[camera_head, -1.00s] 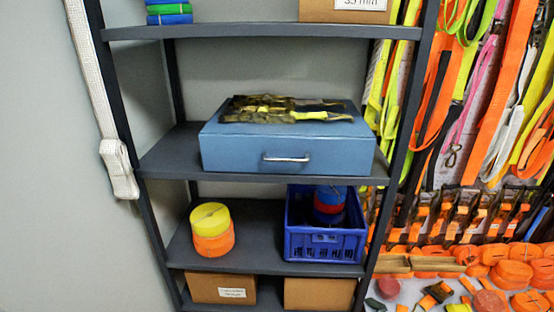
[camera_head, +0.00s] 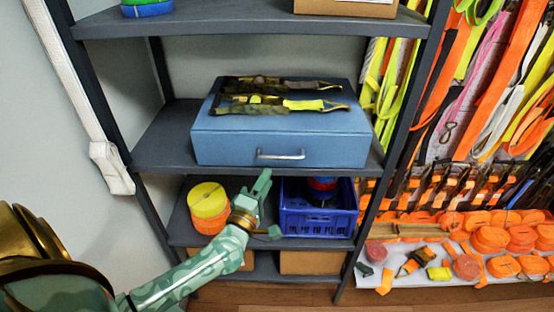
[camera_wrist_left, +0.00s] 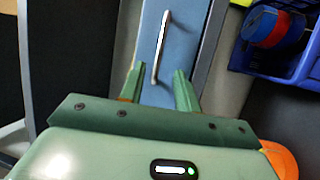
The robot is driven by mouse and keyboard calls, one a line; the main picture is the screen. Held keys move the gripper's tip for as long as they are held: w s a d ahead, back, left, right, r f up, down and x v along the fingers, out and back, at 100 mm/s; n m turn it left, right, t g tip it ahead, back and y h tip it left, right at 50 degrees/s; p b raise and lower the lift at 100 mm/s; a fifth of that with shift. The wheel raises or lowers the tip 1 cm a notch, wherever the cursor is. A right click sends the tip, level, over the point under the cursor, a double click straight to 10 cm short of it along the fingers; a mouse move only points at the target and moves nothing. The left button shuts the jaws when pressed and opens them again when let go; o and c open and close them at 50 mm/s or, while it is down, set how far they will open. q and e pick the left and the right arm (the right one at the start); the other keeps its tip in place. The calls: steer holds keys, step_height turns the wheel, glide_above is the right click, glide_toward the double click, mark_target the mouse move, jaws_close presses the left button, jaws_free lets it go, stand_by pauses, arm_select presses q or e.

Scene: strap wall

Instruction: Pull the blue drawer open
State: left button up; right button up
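The blue drawer (camera_head: 225,145) is a box unit on the middle shelf, with a silver bar handle (camera_head: 281,154) on its front. It looks shut. My left gripper (camera_head: 262,203) is below the drawer front, in front of the lower shelf, apart from the handle. In the left wrist view the two green fingers of the left gripper (camera_wrist_left: 158,82) are spread with nothing between them. The handle (camera_wrist_left: 162,45) runs upright there, just beyond the fingertips, and the drawer front (camera_wrist_left: 183,45) fills the upper middle. My right gripper is in neither view.
Camouflage and yellow straps (camera_head: 282,105) lie on the drawer unit. On the lower shelf stand yellow and orange rolls (camera_head: 208,203) and a blue crate (camera_head: 318,222). The grey shelf post (camera_head: 398,150) is right of the drawer. Straps (camera_head: 500,90) hang on the wall beyond.

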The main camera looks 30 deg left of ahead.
arm_select(q)
steer(key=x, duration=0.7)
steer(key=shift+w, duration=0.35)
steer(key=shift+r, duration=0.1)
jaws_close()
